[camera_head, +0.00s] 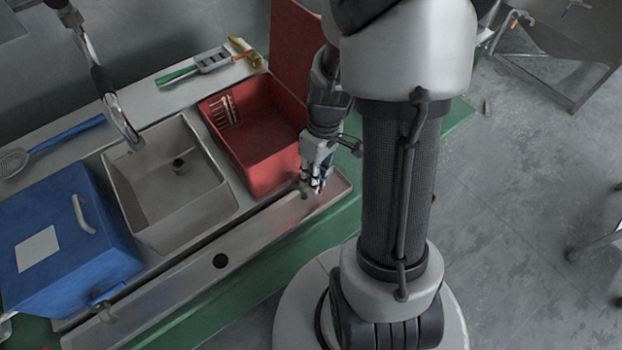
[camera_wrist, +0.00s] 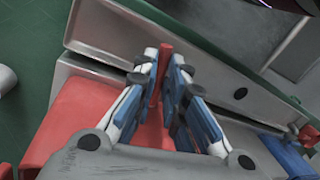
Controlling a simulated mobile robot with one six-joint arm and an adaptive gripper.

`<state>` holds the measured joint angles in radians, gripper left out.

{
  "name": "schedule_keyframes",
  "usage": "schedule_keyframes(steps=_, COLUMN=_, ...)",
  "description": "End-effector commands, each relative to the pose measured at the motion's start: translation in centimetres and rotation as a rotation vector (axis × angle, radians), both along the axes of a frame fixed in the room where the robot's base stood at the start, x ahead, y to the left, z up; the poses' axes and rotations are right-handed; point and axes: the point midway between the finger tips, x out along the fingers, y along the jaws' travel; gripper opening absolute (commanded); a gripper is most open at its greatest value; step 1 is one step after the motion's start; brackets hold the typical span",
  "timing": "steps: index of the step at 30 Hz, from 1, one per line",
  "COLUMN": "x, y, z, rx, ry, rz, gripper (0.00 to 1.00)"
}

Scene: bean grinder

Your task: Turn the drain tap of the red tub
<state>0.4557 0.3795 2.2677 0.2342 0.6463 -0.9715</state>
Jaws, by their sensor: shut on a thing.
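The red tub (camera_head: 255,140) stands open right of the sink in the head view. Part of its red wall (camera_wrist: 80,115) shows in the wrist view. Its drain tap has a slim red handle (camera_wrist: 160,72). My gripper (camera_wrist: 164,62) is shut on this handle, one blue-and-white finger on each side. In the head view, my gripper (camera_head: 317,186) is at the tub's front right corner, above the trough. There it hides most of the tap. I cannot tell how far the tap is turned.
A grey trough with a round drain hole (camera_head: 220,261) runs along the front. A grey sink (camera_head: 170,185) and a closed blue tub (camera_head: 60,245) stand to the left. A raised red lid (camera_head: 297,45) is behind my arm. The floor to the right is mostly clear.

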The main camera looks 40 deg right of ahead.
Motion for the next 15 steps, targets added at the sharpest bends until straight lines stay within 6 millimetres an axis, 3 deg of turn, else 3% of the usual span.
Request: schedule_keyframes(steps=15, x=1.4, y=-1.6, z=0.1, rx=-0.001, ry=-0.001, rz=0.478, gripper=0.0)
